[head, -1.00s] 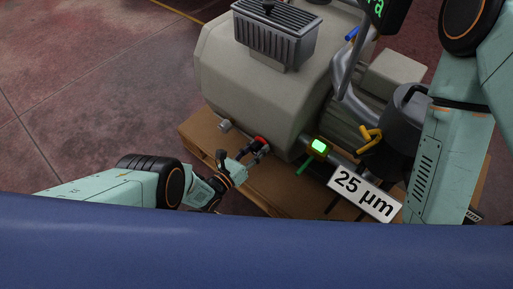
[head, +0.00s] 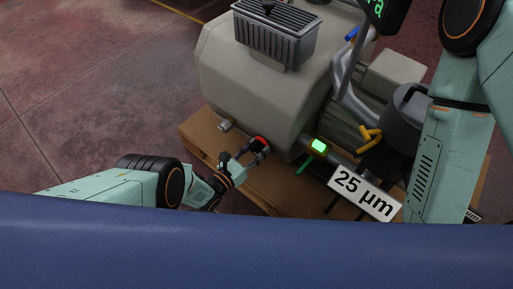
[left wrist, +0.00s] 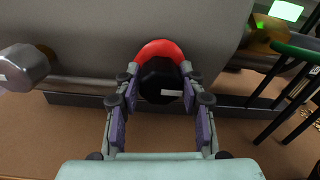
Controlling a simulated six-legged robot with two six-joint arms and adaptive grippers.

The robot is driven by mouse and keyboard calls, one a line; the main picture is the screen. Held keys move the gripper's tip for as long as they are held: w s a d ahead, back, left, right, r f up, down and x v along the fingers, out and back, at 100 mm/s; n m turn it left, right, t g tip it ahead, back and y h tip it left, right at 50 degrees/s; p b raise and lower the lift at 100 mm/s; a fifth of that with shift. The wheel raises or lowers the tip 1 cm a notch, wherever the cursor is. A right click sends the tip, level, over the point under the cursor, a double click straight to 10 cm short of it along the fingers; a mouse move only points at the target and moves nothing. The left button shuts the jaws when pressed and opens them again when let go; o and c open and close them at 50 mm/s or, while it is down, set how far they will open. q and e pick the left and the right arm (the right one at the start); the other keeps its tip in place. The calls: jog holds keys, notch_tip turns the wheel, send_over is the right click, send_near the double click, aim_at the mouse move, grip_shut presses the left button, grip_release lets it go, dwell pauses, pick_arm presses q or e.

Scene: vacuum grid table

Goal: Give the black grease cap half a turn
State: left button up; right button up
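The black grease cap (left wrist: 158,84) shows in the left wrist view with a red ring (left wrist: 160,51) behind it. A short white mark lies level on its face, right of the middle. In the head view the cap is small, beside the red ring (head: 261,140) low on the grey machine. My left gripper (left wrist: 160,92) is open, with one finger on each side of the cap. The right finger looks very near the cap; I cannot tell whether it touches. The left finger seems apart from it. My right gripper is not in view.
The grey machine (head: 250,85) stands on a wooden pallet (head: 192,138). A silver plug (left wrist: 24,68) sits left of the cap. A green-lit gauge (head: 318,146), a green handle (head: 306,165) and a "25 µm" sign (head: 365,192) are to the right.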

pick_arm(q)
jog(key=o, duration=0.4)
jog(key=shift+v, duration=3.75)
